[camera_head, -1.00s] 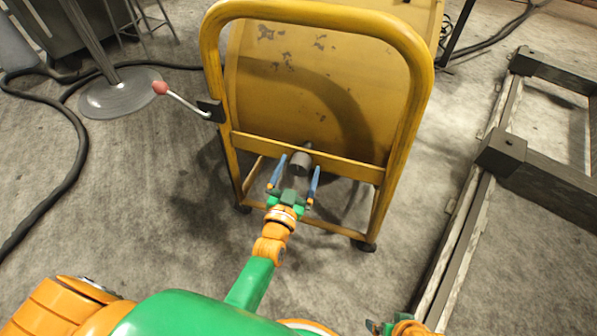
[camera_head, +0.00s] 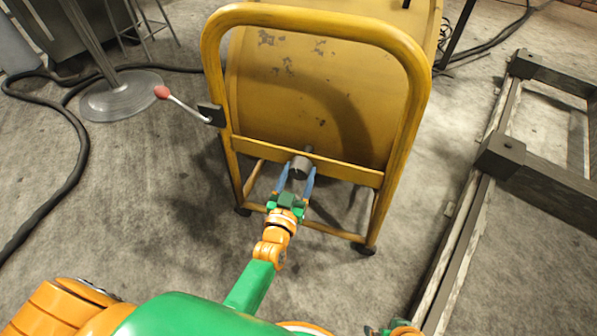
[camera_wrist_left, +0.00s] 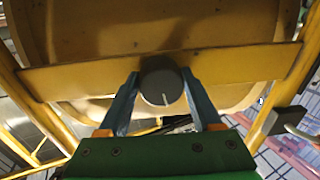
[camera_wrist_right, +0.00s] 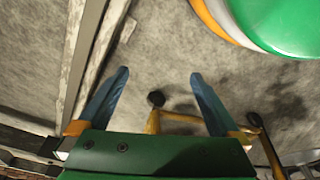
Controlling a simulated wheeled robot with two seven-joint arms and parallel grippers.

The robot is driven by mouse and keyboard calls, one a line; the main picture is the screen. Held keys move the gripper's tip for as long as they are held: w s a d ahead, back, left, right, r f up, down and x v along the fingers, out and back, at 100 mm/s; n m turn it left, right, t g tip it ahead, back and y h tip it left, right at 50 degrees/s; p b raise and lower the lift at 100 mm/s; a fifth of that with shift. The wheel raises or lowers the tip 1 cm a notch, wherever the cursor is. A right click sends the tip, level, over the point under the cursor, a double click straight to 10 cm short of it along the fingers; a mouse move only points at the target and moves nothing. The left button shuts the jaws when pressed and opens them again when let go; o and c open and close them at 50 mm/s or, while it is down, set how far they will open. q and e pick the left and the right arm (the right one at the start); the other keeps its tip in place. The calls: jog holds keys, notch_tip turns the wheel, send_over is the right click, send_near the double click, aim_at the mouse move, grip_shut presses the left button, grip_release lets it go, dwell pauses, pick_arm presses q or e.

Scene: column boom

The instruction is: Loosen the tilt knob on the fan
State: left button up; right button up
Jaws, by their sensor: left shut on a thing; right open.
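The yellow fan (camera_head: 310,100) stands in the middle of the head view, its round drum inside a tubular frame. The dark grey tilt knob (camera_head: 301,167) sits on the frame's crossbar, and in the left wrist view the knob (camera_wrist_left: 161,82) shows a white line on its face. My left gripper (camera_head: 297,174) is shut on the knob, one blue finger on each side of it; it also shows in the left wrist view (camera_wrist_left: 161,85). My right gripper (camera_wrist_right: 160,82) is open and empty above the floor, with only its edge at the bottom of the head view.
A lever with a red ball (camera_head: 162,92) sticks out left of the fan frame. A round metal stand base (camera_head: 118,95) and a black cable (camera_head: 72,170) lie at left. A dark rail frame (camera_head: 470,210) runs along the right. Floor between is clear.

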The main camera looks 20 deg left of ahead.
pick_arm(q)
jog(key=n, duration=0.2)
jog(key=shift+n+p, duration=0.35)
jog(key=shift+n, duration=0.05)
jog(key=n, duration=0.2)
jog(key=shift+n, duration=0.3)
jog(key=n, duration=0.4)
jog(key=shift+d+r+g+h+p, duration=0.1)
jog(key=shift+g+h+p, duration=0.2)
jog(key=shift+p, duration=0.1)
jog(key=n, duration=0.4)
jog(key=shift+n, duration=0.3)
jog(key=n+b, duration=0.1)
jog(key=n, duration=0.2)
jog(key=shift+r+n+h, duration=0.1)
jog(key=shift+n+h, duration=0.2)
jog(key=shift+n, duration=0.5)
pick_arm(e)
jog(key=shift+s+d+f, duration=0.1)
jog(key=shift+s+f, duration=0.4)
jog(key=shift+f, duration=0.15)
jog(key=shift+w+r, duration=0.3)
